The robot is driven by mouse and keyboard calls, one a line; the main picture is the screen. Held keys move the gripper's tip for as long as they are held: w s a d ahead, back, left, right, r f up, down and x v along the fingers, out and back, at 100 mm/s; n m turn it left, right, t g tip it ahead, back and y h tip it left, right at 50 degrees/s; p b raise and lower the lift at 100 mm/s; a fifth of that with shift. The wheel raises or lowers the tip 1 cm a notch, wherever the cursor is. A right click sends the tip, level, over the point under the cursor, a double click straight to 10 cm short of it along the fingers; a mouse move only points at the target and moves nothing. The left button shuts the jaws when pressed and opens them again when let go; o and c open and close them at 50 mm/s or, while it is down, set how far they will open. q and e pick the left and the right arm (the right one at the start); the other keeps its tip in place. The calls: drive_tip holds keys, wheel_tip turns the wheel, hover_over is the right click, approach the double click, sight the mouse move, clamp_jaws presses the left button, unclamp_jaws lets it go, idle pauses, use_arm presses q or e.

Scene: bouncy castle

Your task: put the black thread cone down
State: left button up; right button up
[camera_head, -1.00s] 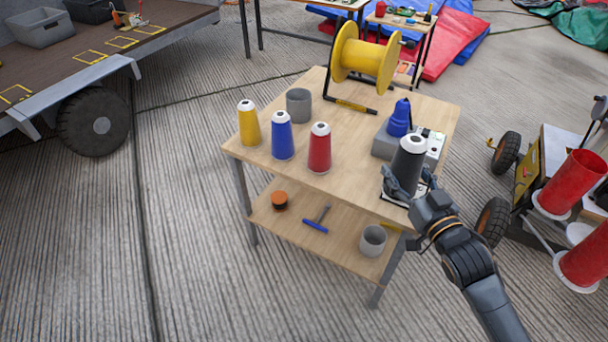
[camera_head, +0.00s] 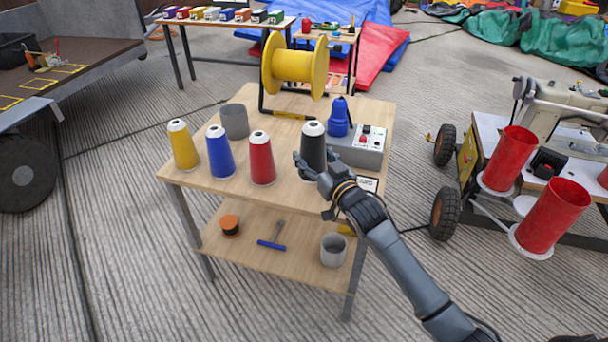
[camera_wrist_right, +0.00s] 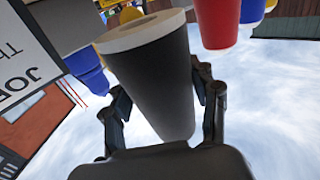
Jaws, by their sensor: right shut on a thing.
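The black thread cone (camera_head: 313,146), with a pale top, is upright near the front edge of the wooden table (camera_head: 215,187), right of the red cone (camera_head: 261,160). My right gripper (camera_head: 314,168) is shut on it from the front right. In the right wrist view the black cone (camera_wrist_right: 155,75) sits between the two fingers (camera_wrist_right: 165,100). I cannot tell whether its base touches the tabletop. A blue cone (camera_head: 219,154) and a yellow cone (camera_head: 183,147) stand further left in the same row. My left gripper is not in view.
A grey control box (camera_head: 358,150) with a blue nozzle piece (camera_head: 340,117) stands behind and right of the black cone. A grey cup (camera_head: 235,122) and a yellow spool (camera_head: 295,66) are further back. A small sign (camera_head: 367,184) is at the front right corner.

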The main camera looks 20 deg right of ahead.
drive_tip(key=shift+w+a+f, duration=0.35)
drive_tip(key=shift+f, duration=0.2)
drive_tip(key=shift+w+a+f, duration=0.35)
drive_tip(key=shift+f, duration=0.2)
drive_tip(key=shift+w+a+f+b, duration=0.1)
drive_tip(key=shift+a+f+b, duration=0.05)
drive_tip(key=shift+f+b, duration=0.2)
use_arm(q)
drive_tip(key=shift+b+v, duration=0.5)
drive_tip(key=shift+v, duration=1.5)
use_arm(e)
drive_tip(key=shift+f, duration=1.3)
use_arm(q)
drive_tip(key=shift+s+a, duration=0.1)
use_arm(e)
drive_tip(key=o, duration=1.4)
drive_tip(key=shift+f, duration=0.15)
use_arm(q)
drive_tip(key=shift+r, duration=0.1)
